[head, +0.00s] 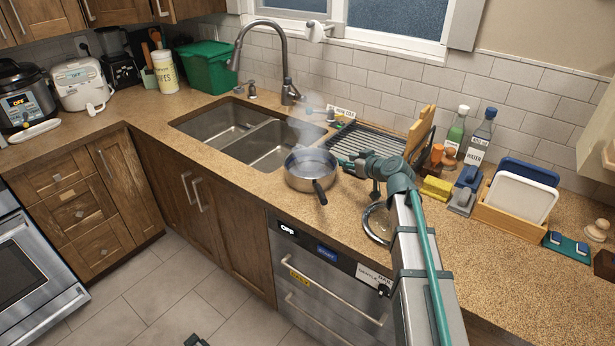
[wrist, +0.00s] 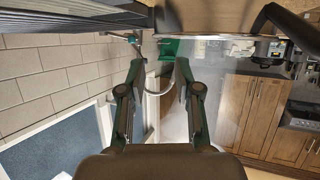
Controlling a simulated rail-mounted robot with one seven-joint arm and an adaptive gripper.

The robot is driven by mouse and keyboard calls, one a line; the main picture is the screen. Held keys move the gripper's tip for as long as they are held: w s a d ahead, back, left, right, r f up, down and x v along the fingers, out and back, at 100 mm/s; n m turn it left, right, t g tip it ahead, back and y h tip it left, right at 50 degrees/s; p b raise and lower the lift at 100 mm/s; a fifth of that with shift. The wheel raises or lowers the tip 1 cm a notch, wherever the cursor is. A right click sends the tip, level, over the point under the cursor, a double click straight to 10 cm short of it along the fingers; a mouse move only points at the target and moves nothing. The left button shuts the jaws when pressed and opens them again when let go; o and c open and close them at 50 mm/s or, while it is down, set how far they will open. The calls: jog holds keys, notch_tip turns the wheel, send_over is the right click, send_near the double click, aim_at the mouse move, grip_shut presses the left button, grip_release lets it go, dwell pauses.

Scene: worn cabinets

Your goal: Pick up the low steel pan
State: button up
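The low steel pan (head: 311,178) stands on the counter just right of the sink, its dark handle (head: 320,192) pointing toward the front edge. Pale steam hangs above it. In the wrist view, which looks upside down, what appears to be the pan's wall (wrist: 210,14) is cut off at the top, with a dark curved handle (wrist: 292,24) at the right. My gripper (head: 350,164) is just right of the pan in the head view; its fingertips are small there. In the wrist view my gripper (wrist: 157,70) is open, with nothing held between its fingers.
The double sink (head: 245,135) and tall faucet (head: 285,60) lie left of the pan. A dark drying rack (head: 365,142) is behind my gripper. Bottles (head: 480,137), a yellow sponge (head: 436,188) and a wooden tray rack (head: 510,218) stand to the right.

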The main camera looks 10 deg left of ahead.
jog(key=p+x, duration=0.1)
jog(key=x, duration=0.3)
jog(key=shift+w+a+p, duration=0.15)
jog(key=shift+w+p, duration=0.15)
jog(key=shift+w, duration=0.1)
jog(key=shift+d+f+p+x, duration=0.1)
jog(key=shift+p+x, duration=0.7)
jog(key=shift+x, duration=0.7)
jog(key=shift+d+f+p+x, duration=0.15)
jog(key=shift+p+x, duration=0.6)
jog(key=shift+x, duration=0.75)
grip_shut()
